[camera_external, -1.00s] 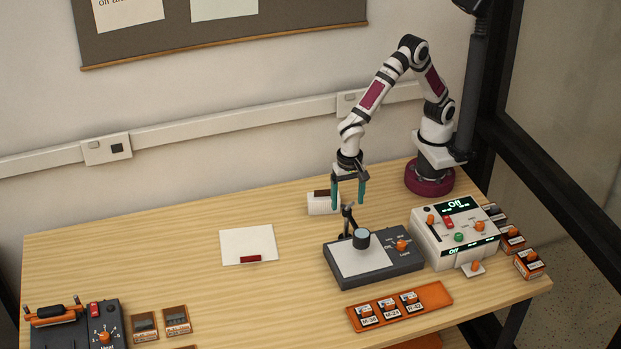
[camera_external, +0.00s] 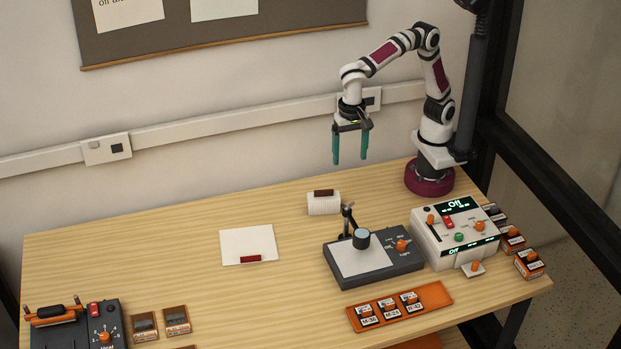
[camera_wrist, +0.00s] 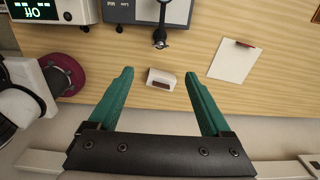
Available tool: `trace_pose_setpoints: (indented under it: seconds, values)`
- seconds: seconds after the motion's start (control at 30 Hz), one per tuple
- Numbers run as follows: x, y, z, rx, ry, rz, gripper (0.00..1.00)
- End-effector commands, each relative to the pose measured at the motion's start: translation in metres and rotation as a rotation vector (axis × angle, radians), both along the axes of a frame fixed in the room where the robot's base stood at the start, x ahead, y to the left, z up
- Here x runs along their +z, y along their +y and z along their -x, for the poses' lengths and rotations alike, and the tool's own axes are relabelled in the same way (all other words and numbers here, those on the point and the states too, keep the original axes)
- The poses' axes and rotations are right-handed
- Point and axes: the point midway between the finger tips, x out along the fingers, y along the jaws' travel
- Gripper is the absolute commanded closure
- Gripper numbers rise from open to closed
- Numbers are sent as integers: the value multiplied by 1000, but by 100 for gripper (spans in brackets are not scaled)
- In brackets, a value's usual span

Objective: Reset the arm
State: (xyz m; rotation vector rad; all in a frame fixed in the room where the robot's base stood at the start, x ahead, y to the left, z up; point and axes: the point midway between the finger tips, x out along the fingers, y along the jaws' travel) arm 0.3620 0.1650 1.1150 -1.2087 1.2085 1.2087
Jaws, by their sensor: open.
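My gripper (camera_external: 350,161) has two teal fingers and hangs pointing down in the air above the back edge of the table. It is open and nothing is between its fingers. In the wrist view the fingers (camera_wrist: 158,85) are spread wide. A small white block with a dark red top piece (camera_wrist: 162,79) shows on the table below and between them; in the external view this white block (camera_external: 324,206) sits just under the gripper, clearly apart from it.
A grey stand device (camera_external: 372,262), a white control box reading Off (camera_external: 455,245) and an orange tray (camera_external: 435,294) with several small boxes stand at the right. A white sheet (camera_external: 246,241) with a red piece lies mid-table. A dark device (camera_external: 75,330) is front left. The wall is close behind.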

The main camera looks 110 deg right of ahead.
Motion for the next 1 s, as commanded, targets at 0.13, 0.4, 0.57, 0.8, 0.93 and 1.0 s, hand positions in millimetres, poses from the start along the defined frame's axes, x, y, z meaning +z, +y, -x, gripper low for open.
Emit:
trace_pose_setpoints:
  seconds: [0.13,0.4,0.57,0.8,0.93,1.0]
  values:
    - [0,-2,1,6,0,-1,18]
    - [-15,-109,139,646,-5,-101,18]
    - [-54,-129,217,992,-56,-144,18]
    - [-63,-128,231,1104,-65,-151,0]
    - [-39,-93,202,1229,-24,-134,0]
    - [-23,-53,185,1321,0,-109,0]
